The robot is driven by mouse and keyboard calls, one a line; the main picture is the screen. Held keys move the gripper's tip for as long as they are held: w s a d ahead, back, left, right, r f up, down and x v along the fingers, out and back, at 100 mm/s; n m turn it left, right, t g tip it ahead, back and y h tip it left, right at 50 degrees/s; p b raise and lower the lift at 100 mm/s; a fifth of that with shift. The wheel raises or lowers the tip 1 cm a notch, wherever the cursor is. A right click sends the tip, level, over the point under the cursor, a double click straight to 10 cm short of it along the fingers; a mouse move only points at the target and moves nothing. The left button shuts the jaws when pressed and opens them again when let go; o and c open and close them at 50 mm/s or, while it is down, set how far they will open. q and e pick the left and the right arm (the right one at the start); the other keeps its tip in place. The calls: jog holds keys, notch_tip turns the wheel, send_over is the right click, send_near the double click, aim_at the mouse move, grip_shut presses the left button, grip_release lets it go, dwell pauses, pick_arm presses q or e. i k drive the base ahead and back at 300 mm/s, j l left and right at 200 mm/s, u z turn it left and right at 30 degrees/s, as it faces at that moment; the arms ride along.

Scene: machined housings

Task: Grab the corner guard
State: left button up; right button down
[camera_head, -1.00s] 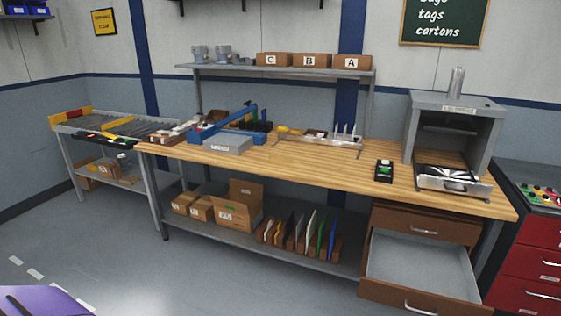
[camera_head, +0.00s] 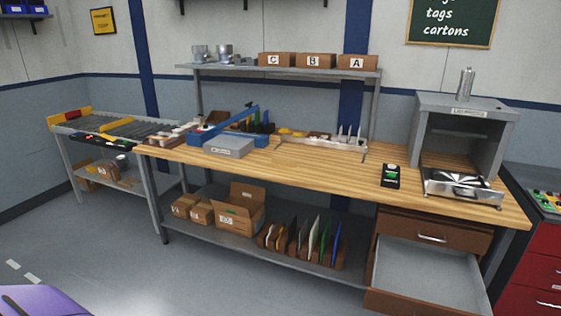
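I cannot make out a corner guard for certain. Small yellow and brown pieces (camera_head: 291,132) lie at the back of the wooden workbench (camera_head: 300,166), left of a rack with upright pegs (camera_head: 342,141); they are too small to identify. Neither of my grippers is in view.
An open drawer (camera_head: 426,269) juts out under the bench's right end. A grey box-shaped machine (camera_head: 462,128) stands above it. The middle benchtop is clear. Cartons (camera_head: 236,208) and upright panels (camera_head: 303,238) fill the lower shelf.

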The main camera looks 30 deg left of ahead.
aim_at(282, 161)
jog(key=i+j+u, duration=0.15)
jog(key=i+j, duration=0.7)
jog(key=i, duration=0.1)
